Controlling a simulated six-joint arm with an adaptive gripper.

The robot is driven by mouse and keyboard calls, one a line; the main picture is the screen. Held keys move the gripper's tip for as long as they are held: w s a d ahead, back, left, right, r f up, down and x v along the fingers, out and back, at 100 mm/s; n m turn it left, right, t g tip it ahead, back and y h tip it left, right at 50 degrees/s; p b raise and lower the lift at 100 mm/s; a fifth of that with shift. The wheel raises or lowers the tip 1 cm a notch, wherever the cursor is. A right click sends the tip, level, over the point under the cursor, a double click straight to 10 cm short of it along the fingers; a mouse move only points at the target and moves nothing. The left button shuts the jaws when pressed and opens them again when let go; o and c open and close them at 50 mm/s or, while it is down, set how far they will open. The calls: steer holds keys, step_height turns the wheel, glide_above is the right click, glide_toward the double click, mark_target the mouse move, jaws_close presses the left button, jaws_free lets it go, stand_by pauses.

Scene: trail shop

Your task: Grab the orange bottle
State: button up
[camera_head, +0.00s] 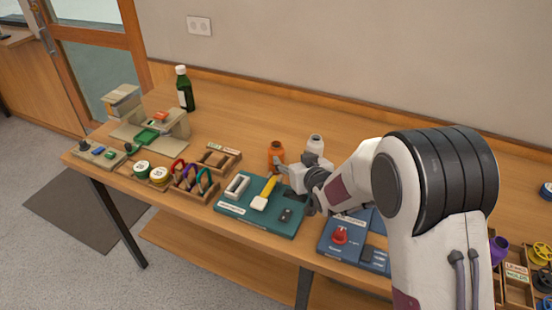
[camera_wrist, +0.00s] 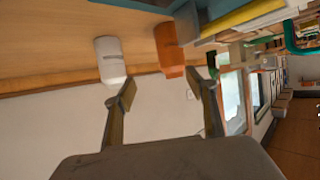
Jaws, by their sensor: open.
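The orange bottle (camera_head: 276,152) stands upright on the wooden table, behind the green board, in the head view. In the wrist view the orange bottle (camera_wrist: 168,48) appears tilted, ahead of the space between the fingertips. My gripper (camera_head: 284,172) is close in front of the bottle in the head view, and its tip overlaps the bottle's lower right side. In the wrist view my gripper (camera_wrist: 162,84) has its two fingers spread with nothing between them. I cannot tell whether a finger touches the bottle.
A white bottle (camera_head: 315,146) stands right beside the orange one, also seen in the wrist view (camera_wrist: 111,62). The green board (camera_head: 235,205) with a yellow-handled tool (camera_head: 268,188) lies in front. A green bottle (camera_head: 184,90) stands far left. The table behind is clear.

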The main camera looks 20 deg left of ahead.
steer(key=shift+s+a+f+y, duration=0.15)
steer(key=shift+a+f, duration=0.35)
steer(key=shift+a, duration=0.15)
steer(key=shift+s+a+f+y, duration=0.1)
steer(key=shift+a+f+y, duration=0.05)
steer(key=shift+a+f, duration=0.4)
steer(key=shift+r, duration=0.1)
steer(key=shift+a, duration=0.1)
steer(key=shift+x, duration=1.25)
steer(key=shift+w+a, duration=0.1)
steer(key=shift+x, duration=2.45)
steer(key=c, duration=1.4)
